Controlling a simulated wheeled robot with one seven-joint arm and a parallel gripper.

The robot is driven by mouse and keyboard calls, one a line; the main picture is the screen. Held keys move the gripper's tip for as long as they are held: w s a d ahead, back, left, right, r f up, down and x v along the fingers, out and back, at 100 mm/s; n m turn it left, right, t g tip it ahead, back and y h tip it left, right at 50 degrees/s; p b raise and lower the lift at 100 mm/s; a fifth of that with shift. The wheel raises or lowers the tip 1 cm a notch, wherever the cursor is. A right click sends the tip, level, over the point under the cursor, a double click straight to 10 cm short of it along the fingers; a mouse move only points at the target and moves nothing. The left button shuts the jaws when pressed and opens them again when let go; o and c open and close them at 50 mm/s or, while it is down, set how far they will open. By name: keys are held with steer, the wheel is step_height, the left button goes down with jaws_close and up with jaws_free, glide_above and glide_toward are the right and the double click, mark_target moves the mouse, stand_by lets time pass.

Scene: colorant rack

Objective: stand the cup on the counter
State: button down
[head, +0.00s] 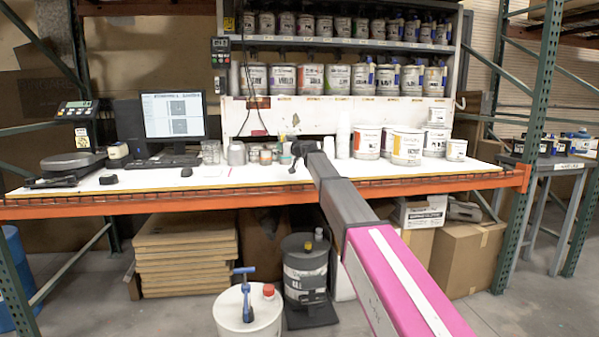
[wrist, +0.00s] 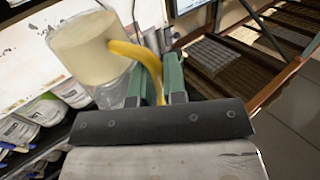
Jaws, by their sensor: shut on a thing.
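The cup (wrist: 88,48) is in the wrist view at upper left, a round cream-coloured body with a curved yellow handle (wrist: 150,62). My gripper (wrist: 158,75) has green fingers shut on that handle, and the cup body is to their left. The cup looks tilted in this view; whether it touches the counter cannot be told. A clear, see-through shape shows just below the cup body. In the head view my gripper (head: 304,150) is small and dark over the white counter (head: 215,181), and I cannot make out the cup there.
Small jars (head: 265,155) stand left of my gripper on the counter, and paint cans (head: 407,146) stand to its right. A keyboard and monitor (head: 173,116) are further left. Shelves of cans rise behind. The counter's front strip left of my arm is mostly clear.

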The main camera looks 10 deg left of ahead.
steer(key=shift+w+f, duration=0.2)
steer(key=shift+w, duration=0.35)
steer(key=w+d+f, duration=0.1)
steer(key=d+f, duration=0.1)
steer(key=d, duration=0.1)
steer(key=w+d+f, duration=0.2)
steer(key=d, duration=0.1)
steer(key=w+d+f, duration=0.1)
steer(key=d+f, duration=0.1)
steer(key=d, duration=0.1)
steer(key=shift+w+d+f, duration=0.25)
steer(key=shift+d, duration=0.1)
steer(key=shift+f, duration=2)
steer(key=shift+f, duration=0.1)
steer(key=c, duration=1.2)
jaws_free()
